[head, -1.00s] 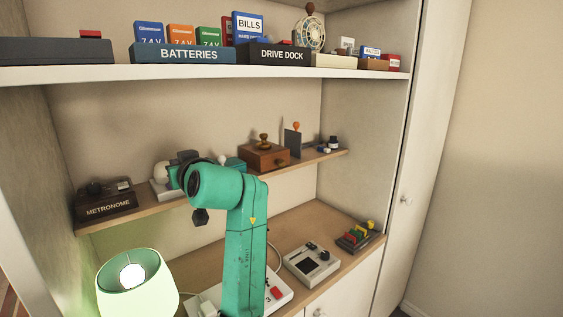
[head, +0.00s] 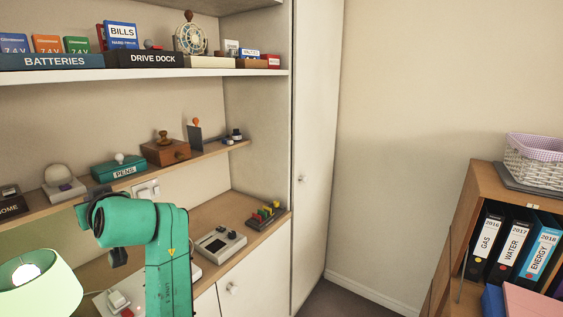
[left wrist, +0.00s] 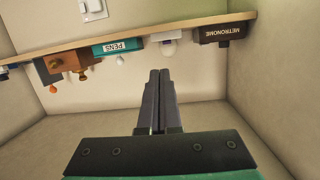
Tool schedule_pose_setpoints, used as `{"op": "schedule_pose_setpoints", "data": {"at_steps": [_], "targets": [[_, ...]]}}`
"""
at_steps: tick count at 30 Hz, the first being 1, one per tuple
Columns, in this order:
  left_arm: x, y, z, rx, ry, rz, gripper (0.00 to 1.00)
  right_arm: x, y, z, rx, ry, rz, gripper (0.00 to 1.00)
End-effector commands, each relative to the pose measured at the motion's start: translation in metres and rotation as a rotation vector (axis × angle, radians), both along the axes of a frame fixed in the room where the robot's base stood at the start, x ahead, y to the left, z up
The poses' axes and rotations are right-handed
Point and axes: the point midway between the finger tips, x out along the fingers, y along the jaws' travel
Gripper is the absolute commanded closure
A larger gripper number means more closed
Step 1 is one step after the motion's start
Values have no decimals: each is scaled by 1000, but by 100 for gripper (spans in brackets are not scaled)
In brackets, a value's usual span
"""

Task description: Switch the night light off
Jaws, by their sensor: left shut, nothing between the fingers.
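A small white dome on a pale base (head: 64,188), which looks like the night light, stands on the middle shelf, left of the green PENS box. I cannot tell whether it is lit. It also shows upside down in the left wrist view (left wrist: 168,46), just beyond my fingertips and a little to their right. My left gripper (left wrist: 160,72) is shut and empty, with a visible gap to the shelf things. In the head view my teal wrist hides most of this gripper. My right gripper is in neither view.
The PENS box (head: 118,168) and the METRONOME box (left wrist: 220,36) flank the dome. A lit green-shaded lamp (head: 45,290) stands below left. A wall switch (head: 146,189) is behind the middle shelf. A binder cabinet (head: 465,205) stands far right; bare wall lies between.

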Motion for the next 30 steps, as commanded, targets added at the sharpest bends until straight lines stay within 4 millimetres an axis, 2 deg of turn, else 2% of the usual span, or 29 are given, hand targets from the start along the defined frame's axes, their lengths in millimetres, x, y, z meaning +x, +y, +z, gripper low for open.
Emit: {"op": "schedule_pose_setpoints", "data": {"at_steps": [5, 8, 13, 18, 21, 24, 30], "targets": [[-3, -3, -53, -28, 102, -63, 100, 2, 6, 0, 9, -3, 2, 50], [-9, -8, -92, -51, 180, -119, 100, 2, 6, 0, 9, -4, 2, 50], [-32, -25, -174, -106, 361, -259, 100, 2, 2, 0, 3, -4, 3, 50], [-80, -60, -265, -188, 596, -463, 100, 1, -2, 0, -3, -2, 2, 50], [-113, -83, -304, -237, 714, -577, 100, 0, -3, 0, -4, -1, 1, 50], [-144, -104, -332, -286, 811, -676, 100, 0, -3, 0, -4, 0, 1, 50], [-204, -141, -368, -377, 969, -851, 100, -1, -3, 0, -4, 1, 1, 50]]}}
